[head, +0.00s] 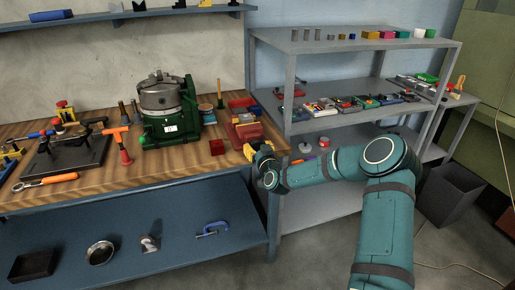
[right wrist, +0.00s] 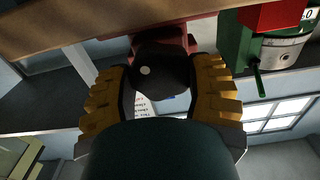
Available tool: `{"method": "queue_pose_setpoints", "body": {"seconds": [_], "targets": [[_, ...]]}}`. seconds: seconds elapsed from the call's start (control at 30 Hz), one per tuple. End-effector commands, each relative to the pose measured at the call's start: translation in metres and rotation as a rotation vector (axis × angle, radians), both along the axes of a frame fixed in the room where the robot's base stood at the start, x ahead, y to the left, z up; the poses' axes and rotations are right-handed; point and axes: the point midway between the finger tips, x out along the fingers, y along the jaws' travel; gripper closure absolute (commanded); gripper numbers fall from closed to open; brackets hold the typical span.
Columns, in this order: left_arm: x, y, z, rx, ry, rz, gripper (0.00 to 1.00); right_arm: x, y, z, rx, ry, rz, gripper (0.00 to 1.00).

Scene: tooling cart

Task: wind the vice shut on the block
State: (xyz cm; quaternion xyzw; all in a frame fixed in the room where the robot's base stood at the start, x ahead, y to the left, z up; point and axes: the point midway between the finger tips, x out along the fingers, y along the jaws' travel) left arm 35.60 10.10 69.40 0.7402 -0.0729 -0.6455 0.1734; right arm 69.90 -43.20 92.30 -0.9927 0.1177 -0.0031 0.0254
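The vice (head: 246,130) is red and stands at the right end of the wooden bench; its red body (right wrist: 165,25) also shows in the right wrist view. What is between the jaws is too small to tell. My right gripper (head: 258,147) is at the vice's front end. In the right wrist view its yellow fingers (right wrist: 160,80) are on both sides of the vice's dark round handle hub (right wrist: 162,62), which fills the gap between them. My left gripper is out of view.
A green machine with a metal drum (head: 160,97) stands left of the vice. Tools and a dark plate (head: 65,157) lie farther left. A grey shelf rack (head: 350,118) stands close on the right.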

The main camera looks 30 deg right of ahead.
Motion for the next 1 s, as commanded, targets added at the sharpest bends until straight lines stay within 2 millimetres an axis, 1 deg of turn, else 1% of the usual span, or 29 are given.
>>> {"method": "queue_pose_setpoints", "body": {"seconds": [0.23,0.47,1.0], "targets": [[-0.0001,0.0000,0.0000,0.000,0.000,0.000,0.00,-0.0002,0.0000,-0.0002,0.024,-0.006,0.000,0.80],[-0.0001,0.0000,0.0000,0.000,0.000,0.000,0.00,-0.0004,-0.0005,-0.0001,0.134,-0.032,0.000,0.80],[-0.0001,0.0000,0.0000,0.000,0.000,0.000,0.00,-0.0007,-0.0015,-0.0009,0.614,-0.147,0.000,0.80]]}}
